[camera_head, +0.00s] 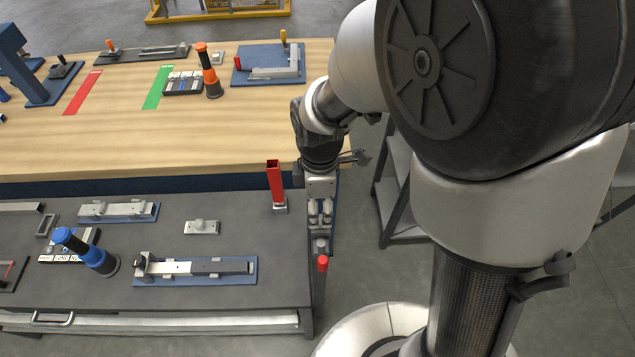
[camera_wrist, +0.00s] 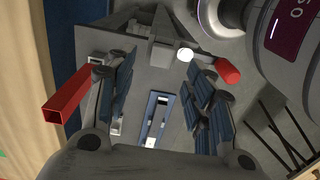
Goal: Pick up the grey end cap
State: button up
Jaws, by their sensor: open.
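I cannot pick out the grey end cap with certainty. A small pale round piece (camera_wrist: 185,54) shows beyond my fingers in the wrist view, beside a red knob (camera_wrist: 228,70). My gripper (camera_head: 320,210) hangs pointing down at the right edge of the dark table. In the wrist view my gripper (camera_wrist: 160,105) is open, its dark blue-padded fingers wide apart with nothing held. Between them, further off, lies a narrow blue fixture (camera_wrist: 148,125) with pale parts. In the head view the fingers partly hide what is beneath them.
A red square tube (camera_head: 275,182) stands upright just left of my gripper. A red-tipped handle (camera_head: 322,263) rises near the table's right edge. A blue-based fixture (camera_head: 248,277) holds a grey bar. A blue-black cylinder (camera_head: 88,252) stands further left. The wooden table (camera_head: 230,130) lies behind.

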aim_at(320, 223)
jog(key=f, duration=0.2)
jog(key=f+b, duration=0.1)
jog(key=f, duration=0.2)
jog(key=shift+s+a+f+b, duration=0.1)
jog(key=shift+a+f+b, duration=0.1)
jog(key=shift+b, duration=0.1)
jog(key=shift+r, duration=0.1)
jog(key=shift+c, duration=0.5)
jog(key=c, duration=0.8)
